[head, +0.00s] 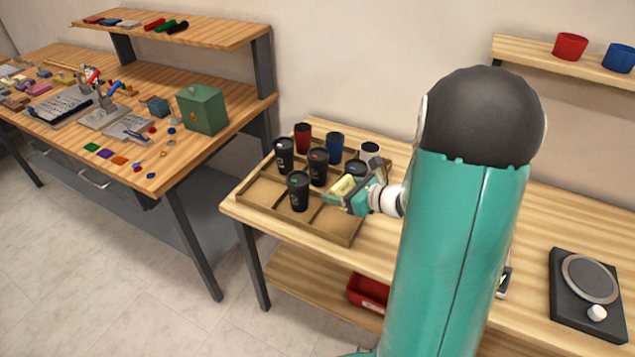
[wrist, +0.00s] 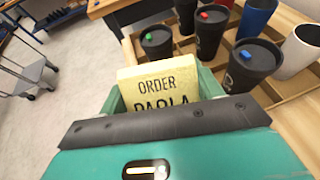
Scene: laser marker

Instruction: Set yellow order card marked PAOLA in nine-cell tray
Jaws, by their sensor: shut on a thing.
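The yellow order card (head: 342,187) is held in my gripper (head: 347,196). In the wrist view the card (wrist: 157,82) faces the camera and reads ORDER, with PAOLA below it partly cut off by my gripper body. Teal fingers (wrist: 160,98) show on both sides of the card. The brown nine-cell tray (head: 290,226) lies on the wooden table, and my gripper is over its front right part. I cannot tell how high the card is above the tray. Several cups fill the back and middle cells; the cells at the left and front right look empty.
A black cup with a green dot (head: 299,190) stands left of the card. A black cup with a blue dot (wrist: 250,65) and a white cup (head: 370,150) stand behind it. A black dial device (head: 587,290) sits at the right. A cluttered workbench (head: 150,180) is at the left.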

